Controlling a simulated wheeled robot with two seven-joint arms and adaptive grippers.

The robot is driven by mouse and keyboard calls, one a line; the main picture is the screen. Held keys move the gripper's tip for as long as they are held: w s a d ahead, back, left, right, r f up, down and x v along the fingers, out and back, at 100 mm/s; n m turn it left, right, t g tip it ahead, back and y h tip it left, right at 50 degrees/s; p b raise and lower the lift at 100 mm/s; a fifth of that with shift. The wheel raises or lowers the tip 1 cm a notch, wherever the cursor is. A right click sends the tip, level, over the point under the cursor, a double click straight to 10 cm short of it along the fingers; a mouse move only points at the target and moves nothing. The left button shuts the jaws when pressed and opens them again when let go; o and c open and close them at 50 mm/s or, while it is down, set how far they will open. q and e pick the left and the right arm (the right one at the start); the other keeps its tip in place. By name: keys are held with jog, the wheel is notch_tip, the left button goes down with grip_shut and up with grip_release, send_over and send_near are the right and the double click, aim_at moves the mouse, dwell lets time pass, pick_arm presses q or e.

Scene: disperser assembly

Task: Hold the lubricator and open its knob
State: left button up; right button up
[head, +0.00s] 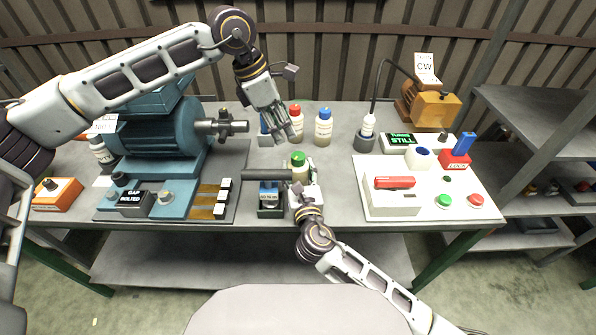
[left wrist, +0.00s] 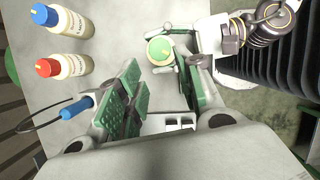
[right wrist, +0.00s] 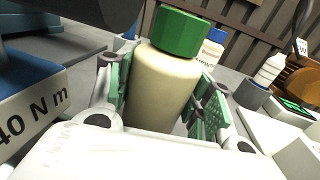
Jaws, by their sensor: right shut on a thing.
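The lubricator is a cream bottle with a green knob on top. It stands upright near the table's middle in the head view (head: 299,166). My right gripper (head: 301,180) is shut around its body; the right wrist view shows the green-padded fingers on both sides of the bottle (right wrist: 163,85), with the green knob (right wrist: 180,32) clear above them. My left gripper (head: 286,132) is above and behind the bottle, pointing down. In the left wrist view its green-padded fingers (left wrist: 160,95) are apart and empty, with the green knob (left wrist: 159,50) beyond them.
Behind stand bottles with red (head: 295,117) and blue (head: 323,126) caps. A blue motor (head: 160,130) with a shaft is at left. A dark bar (head: 266,174) and a blue-topped block (head: 269,197) lie just left of the lubricator. A white control panel (head: 400,205) is at right.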

pick_arm(q)
jog(key=o, duration=0.4)
jog(key=shift+c, duration=0.2)
jog(key=shift+o, duration=0.4)
jog(key=shift+s+d, duration=0.1)
jog(key=shift+d, duration=0.15)
jog(key=s+d+r+m, duration=0.1)
jog(key=d+r+m, duration=0.2)
jog(key=d, duration=0.7)
jog(key=w+a+m+y, duration=0.2)
jog(key=a+m+y, duration=0.2)
jog(key=a+m, duration=0.2)
jog(key=shift+a+m+g, duration=0.3)
jog(key=shift+m, duration=1)
jog(key=shift+r, duration=0.1)
